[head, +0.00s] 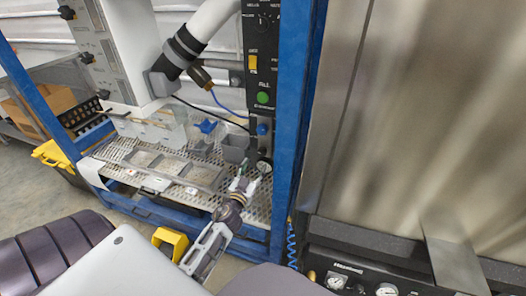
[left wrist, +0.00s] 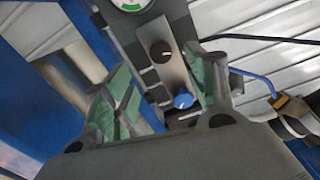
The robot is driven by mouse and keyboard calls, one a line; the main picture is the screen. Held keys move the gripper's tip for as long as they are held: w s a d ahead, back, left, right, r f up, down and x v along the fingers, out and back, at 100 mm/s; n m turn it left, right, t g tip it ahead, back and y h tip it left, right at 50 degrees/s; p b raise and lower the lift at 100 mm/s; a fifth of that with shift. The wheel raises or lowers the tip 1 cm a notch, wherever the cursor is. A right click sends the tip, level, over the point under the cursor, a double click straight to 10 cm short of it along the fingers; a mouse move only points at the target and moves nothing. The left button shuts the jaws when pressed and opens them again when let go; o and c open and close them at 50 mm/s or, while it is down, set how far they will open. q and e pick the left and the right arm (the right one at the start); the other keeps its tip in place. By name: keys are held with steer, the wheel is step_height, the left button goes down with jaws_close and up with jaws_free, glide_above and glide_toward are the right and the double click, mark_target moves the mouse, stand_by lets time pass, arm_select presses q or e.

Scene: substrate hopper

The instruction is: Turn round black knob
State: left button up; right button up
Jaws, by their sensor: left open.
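The round black knob (left wrist: 160,49) sits on a grey plate in the left wrist view, between a gauge and a blue knob (left wrist: 183,101). In the head view the black knob is small and dark, just under the blue knob (head: 262,129), and hard to make out. My left gripper (head: 243,184) is below and in front of that panel. Its open fingers with green pads (left wrist: 170,62) stand to either side of the knob plate in the left wrist view. Nothing is between the fingers in their grip, and no contact with the knob shows. My right gripper is not in view.
The round gauge (head: 264,167) is close to the gripper. A blue frame post (head: 296,110) stands just right of the panel. Left are a grey cup (head: 235,148) and a perforated tray (head: 130,148). A blue cable (left wrist: 250,78) runs beside the knobs.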

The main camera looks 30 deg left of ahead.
mark_target(261, 154)
arm_select(q)
steer(key=shift+x, duration=6.05)
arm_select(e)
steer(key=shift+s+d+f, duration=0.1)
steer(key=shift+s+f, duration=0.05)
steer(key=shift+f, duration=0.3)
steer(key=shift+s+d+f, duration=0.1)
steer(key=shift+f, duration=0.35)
arm_select(q)
steer(key=shift+a, duration=0.1)
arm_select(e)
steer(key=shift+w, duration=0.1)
arm_select(q)
steer(key=c, duration=1)
steer(key=shift+c, duration=0.2)
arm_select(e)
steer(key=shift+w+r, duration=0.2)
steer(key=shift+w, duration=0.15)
